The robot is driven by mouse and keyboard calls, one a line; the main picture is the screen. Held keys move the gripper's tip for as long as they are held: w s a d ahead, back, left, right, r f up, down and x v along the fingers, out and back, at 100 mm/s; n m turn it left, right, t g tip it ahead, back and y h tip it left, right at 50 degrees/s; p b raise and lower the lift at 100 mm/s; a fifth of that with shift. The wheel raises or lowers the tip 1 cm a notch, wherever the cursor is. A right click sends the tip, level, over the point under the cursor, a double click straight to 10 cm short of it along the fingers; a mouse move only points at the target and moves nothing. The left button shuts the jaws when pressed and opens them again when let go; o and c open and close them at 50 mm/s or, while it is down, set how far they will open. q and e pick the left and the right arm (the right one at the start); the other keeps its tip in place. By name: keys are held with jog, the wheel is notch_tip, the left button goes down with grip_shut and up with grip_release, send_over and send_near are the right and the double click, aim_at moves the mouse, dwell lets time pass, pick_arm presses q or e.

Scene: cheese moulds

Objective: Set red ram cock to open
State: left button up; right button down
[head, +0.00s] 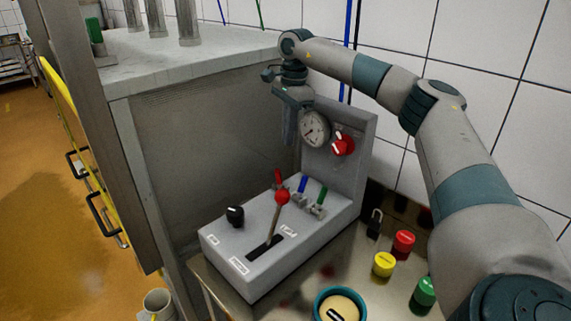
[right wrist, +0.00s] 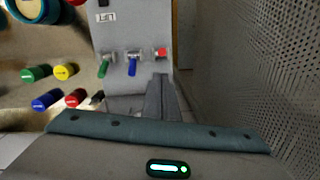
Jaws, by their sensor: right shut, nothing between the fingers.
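The red ram cock (head: 278,180) is at the back of the grey control box (head: 225,235), left of a blue cock (head: 303,184) and a green cock (head: 321,196). In the right wrist view the red cock (right wrist: 160,53) looks short and square, while the blue (right wrist: 132,66) and green (right wrist: 105,68) handles lie lengthwise. I cannot tell its exact setting. My right gripper (head: 289,138) is shut and empty, pointing down above and behind the red cock, apart from it. Its fingers (right wrist: 160,82) also show in the right wrist view. My left gripper is not in view.
A lever with a red ball (head: 282,197) rises in front of the cocks, beside a black knob (head: 235,215). A gauge (head: 315,129) and a red knob (head: 342,144) are on the upright panel. A steel cabinet wall (head: 205,150) stands close on the left.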

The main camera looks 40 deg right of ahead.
jog(key=shift+f, duration=0.1)
jog(key=p, duration=0.3)
send_over(279, 179)
jog(key=d, duration=0.3)
notch_tip(279, 179, down, 8)
jog(key=shift+w+a+f, duration=0.1)
jog(key=shift+w+f, duration=0.05)
jog(key=shift+f, duration=0.75)
